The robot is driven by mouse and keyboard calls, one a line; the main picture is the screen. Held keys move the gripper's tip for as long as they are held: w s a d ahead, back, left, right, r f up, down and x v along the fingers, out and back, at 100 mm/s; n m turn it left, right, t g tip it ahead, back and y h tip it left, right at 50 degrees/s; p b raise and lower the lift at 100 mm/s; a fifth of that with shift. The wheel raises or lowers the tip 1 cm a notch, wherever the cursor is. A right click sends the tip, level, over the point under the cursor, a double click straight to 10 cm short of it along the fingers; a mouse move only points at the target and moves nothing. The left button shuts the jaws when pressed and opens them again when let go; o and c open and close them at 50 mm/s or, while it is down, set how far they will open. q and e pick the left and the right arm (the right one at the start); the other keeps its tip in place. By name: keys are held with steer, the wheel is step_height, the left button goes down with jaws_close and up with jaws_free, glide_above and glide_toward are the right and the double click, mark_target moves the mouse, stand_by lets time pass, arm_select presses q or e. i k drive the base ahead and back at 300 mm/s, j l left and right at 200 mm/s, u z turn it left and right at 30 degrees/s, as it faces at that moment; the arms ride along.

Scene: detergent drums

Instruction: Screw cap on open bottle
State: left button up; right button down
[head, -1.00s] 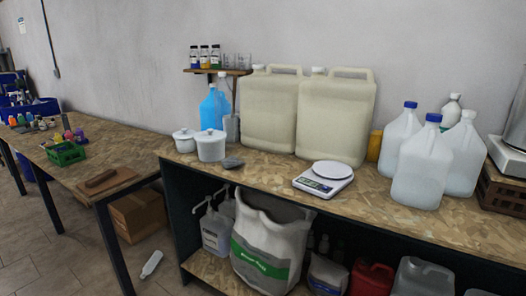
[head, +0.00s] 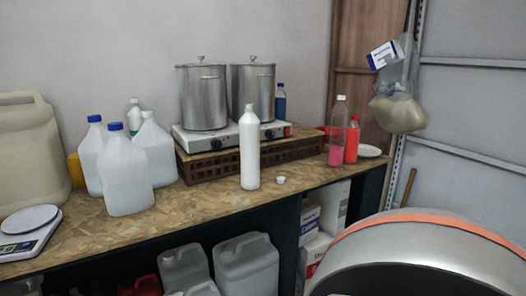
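A tall white bottle (head: 250,147) stands upright on the wooden bench, in front of the hot plate. Its top is narrow, and I cannot tell at this size whether it is open. A small white cap (head: 280,180) lies on the bench just to the right of the bottle's base, apart from it. Neither of my grippers shows in the head view.
Two steel pots (head: 203,97) stand on a hot plate (head: 212,142) behind the bottle. Blue-capped jugs (head: 128,180) are to the left. Bottles with pink and red contents (head: 337,130) stand to the right. A large drum (head: 425,255) fills the lower right. Bench around the cap is clear.

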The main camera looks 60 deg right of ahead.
mark_target(249, 124)
steer(key=z, duration=1.75)
